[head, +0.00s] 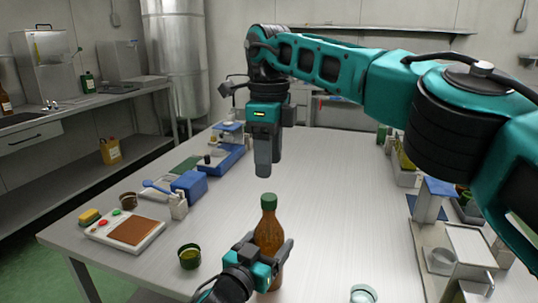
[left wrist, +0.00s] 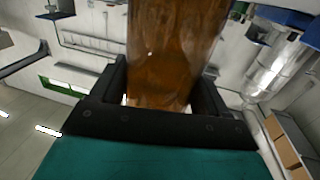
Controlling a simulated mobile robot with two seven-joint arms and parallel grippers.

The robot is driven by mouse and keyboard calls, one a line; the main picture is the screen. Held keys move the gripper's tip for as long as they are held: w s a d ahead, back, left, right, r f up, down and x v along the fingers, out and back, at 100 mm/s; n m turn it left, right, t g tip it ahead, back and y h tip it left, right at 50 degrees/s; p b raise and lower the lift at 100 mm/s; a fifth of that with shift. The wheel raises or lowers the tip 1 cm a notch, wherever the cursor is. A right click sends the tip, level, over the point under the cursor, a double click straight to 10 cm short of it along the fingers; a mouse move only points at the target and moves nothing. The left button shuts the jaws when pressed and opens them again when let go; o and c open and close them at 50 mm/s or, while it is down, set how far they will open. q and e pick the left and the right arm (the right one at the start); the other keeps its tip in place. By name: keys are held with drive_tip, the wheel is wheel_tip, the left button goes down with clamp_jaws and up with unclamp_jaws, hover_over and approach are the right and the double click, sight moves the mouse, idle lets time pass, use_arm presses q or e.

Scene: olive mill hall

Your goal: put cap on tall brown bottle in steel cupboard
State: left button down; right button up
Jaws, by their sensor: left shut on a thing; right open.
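A tall brown bottle (head: 268,235) is upright at the near middle of the table, with a green cap (head: 268,201) on its neck. My left gripper (head: 262,262) is shut around its lower body; in the left wrist view the brown glass (left wrist: 170,55) fills the space between the fingers. I cannot make out a steel cupboard for certain.
The pale table (head: 330,190) is clear around the right gripper. A green-rimmed jar (head: 190,257), a scale (head: 125,228) and a blue box (head: 189,186) stand left. A glass (head: 363,294) stands at the front edge. Several devices line the right side. A steel bench (head: 95,98) runs along the left wall.

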sight(269, 196)
drive_tip(key=shift+f, duration=4.05)
drive_tip(key=shift+c, duration=0.4)
clamp_jaws()
drive_tip(key=m, duration=0.5)
drive_tip(key=shift+o, duration=1.1)
unclamp_jaws()
drive_tip(key=shift+r, duration=0.1)
wheel_tip(269, 196, up, 12)
